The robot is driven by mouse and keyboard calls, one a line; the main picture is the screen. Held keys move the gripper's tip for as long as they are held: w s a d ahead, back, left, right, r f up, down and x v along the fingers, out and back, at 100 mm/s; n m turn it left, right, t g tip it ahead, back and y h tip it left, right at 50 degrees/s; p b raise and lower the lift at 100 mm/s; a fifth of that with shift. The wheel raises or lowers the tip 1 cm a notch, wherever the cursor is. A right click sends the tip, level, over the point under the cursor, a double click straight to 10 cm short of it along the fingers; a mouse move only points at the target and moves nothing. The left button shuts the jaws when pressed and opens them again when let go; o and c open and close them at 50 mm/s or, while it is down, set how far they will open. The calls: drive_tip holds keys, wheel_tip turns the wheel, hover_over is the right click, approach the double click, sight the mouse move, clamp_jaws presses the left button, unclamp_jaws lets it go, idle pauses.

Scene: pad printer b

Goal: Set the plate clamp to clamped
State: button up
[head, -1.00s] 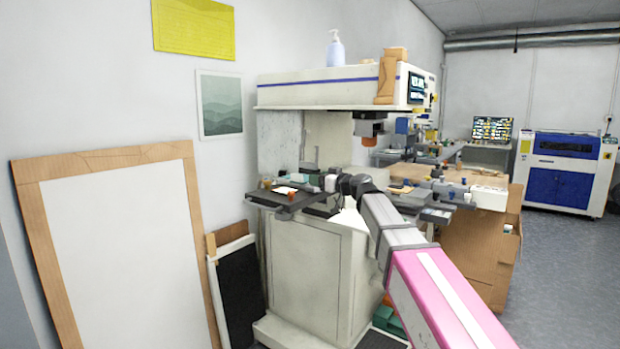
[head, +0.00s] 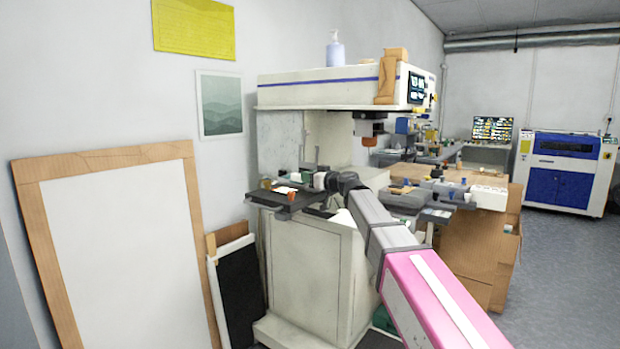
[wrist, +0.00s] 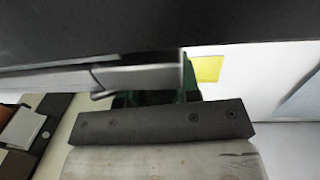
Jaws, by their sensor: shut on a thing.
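The pad printer (head: 310,265) stands against the wall in the head view, with a dark work table (head: 284,200) at its front. My gripper (head: 322,181) is at the right side of this table, small and partly hidden by my wrist. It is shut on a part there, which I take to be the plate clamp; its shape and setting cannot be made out. The wrist view shows a dark bar with screws (wrist: 160,122) close up, with a grey metal piece (wrist: 140,77) just above it. A dark green part shows behind them.
The printer's overhanging head (head: 335,87) is above the table, with an orange-brown pad (head: 370,142) below it. A framed white board (head: 125,250) leans on the wall at left. Open floor lies further right.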

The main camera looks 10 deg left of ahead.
drive_tip(key=n+g, duration=0.1)
drive_tip(key=g, duration=0.1)
drive_tip(key=n+g+y, duration=0.1)
drive_tip(key=g, duration=0.1)
drive_tip(key=shift+a+n+y, duration=0.1)
drive_tip(key=shift+n+y, duration=0.2)
drive_tip(key=shift+n, duration=0.1)
drive_tip(key=shift+s+n+g, duration=0.3)
drive_tip(key=shift+n+g, duration=0.5)
drive_tip(key=shift+g, duration=0.5)
drive_tip(key=shift+y, duration=0.3)
drive_tip(key=o, duration=0.9)
drive_tip(key=d, duration=0.3)
drive_tip(key=s+d, duration=0.1)
drive_tip(key=d, duration=0.6)
drive_tip(key=shift+s+d, duration=0.15)
drive_tip(key=shift+d, duration=0.2)
